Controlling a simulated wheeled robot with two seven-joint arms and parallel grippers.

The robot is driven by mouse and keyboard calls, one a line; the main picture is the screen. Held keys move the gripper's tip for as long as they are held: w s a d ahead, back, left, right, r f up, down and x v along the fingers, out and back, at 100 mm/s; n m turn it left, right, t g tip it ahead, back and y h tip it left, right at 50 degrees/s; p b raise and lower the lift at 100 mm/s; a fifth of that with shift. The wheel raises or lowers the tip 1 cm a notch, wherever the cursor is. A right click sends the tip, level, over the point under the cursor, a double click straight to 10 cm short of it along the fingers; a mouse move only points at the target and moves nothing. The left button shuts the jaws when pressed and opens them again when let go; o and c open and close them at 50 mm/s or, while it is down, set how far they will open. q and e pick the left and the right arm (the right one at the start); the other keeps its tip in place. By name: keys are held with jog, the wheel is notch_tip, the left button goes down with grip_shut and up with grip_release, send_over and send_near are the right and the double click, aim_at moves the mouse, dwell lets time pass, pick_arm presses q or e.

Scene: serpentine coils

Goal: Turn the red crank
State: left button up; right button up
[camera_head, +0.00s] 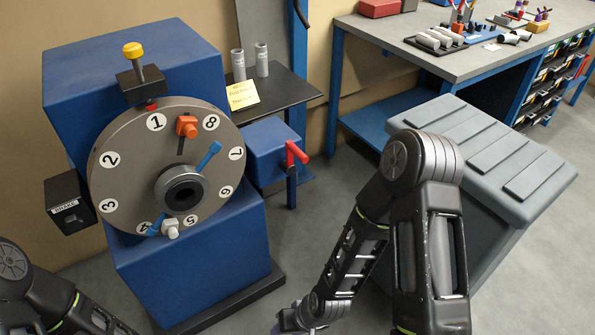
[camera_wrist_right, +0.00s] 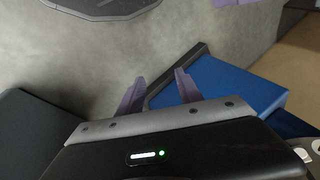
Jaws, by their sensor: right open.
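The red crank (camera_head: 294,153) sticks out of the small blue box (camera_head: 272,148) to the right of the large blue machine, with a dark blue bar below it. My right arm comes down in front of the grey bin, and its wrist is at the bottom edge of the head view, below and apart from the crank. In the right wrist view my right gripper (camera_wrist_right: 158,91) is open, with nothing between its fingers. Blue surfaces with a dark edge lie beyond the fingers; the crank does not show there. My left arm shows at the lower left, its gripper out of frame.
The large blue machine (camera_head: 190,255) carries a grey numbered dial (camera_head: 128,182) with coloured levers. A dark shelf (camera_head: 285,90) holds two grey cylinders and a yellow note. The grey lidded bin (camera_head: 500,150) stands right, before a workbench (camera_head: 455,62). Grey floor lies clear between machine and bin.

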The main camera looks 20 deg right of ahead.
jog(key=w+d+f+t+b, duration=0.1)
jog(key=w+d+t+b, duration=0.1)
jog(key=w+d+b, duration=0.3)
jog(key=w+d+f+t+b, duration=0.1)
jog(key=w+f+t+b, duration=0.1)
jog(key=w, duration=0.5)
jog(key=n+t+b, duration=0.7)
jog(key=t+b, duration=0.4)
jog(key=b, duration=0.1)
send_near(308, 162)
jog(key=shift+y, duration=0.4)
jog(key=x, duration=0.4)
jog(key=shift+w+d+f, duration=0.1)
jog(key=shift+w+d, duration=0.05)
jog(key=shift+w, duration=0.3)
pick_arm(q)
notch_tip(308, 162, down, 22)
jog(key=shift+w+a+r, duration=0.15)
jog(key=shift+w, duration=0.05)
pick_arm(e)
jog(key=shift+f, duration=0.1)
